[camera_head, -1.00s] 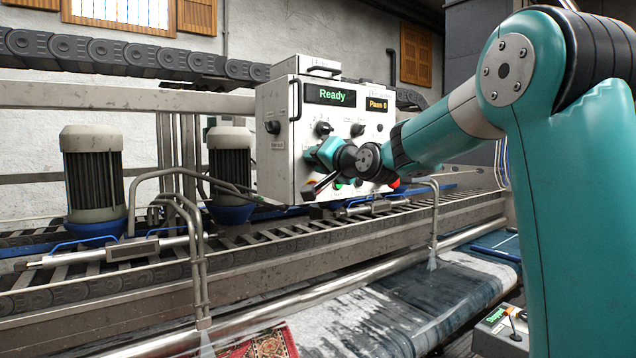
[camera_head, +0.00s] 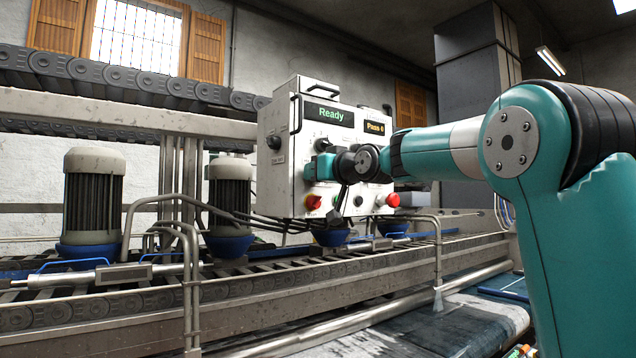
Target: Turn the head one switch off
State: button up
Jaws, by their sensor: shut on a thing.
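The white control box (camera_head: 268,200) stands in the middle of the view, with a "Ready" display (camera_head: 329,114) and a "Pass 6" display (camera_head: 375,127). My gripper (camera_head: 322,167) is in front of the middle of the panel, shut on a control there. The teal wrist covers that control and my fingertips, so I cannot tell which it is or how it is turned.
A red button (camera_head: 392,200) is at the box's lower right and a black knob (camera_head: 274,142) on its side face. Two motors (camera_head: 92,200) stand to the left. A metal rail (camera_head: 190,270) and pipes run in front of the machine frame.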

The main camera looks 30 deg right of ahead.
jog(key=shift+n, duration=0.3)
jog(key=o, duration=0.9)
jog(key=shift+s+d+b, duration=0.15)
jog(key=shift+s+b, duration=1.3)
jog(key=shift+s, duration=2.9)
jog(key=shift+s+d+b, duration=0.1)
jog(key=shift+s+b, duration=1.3)
jog(key=shift+s, duration=2.95)
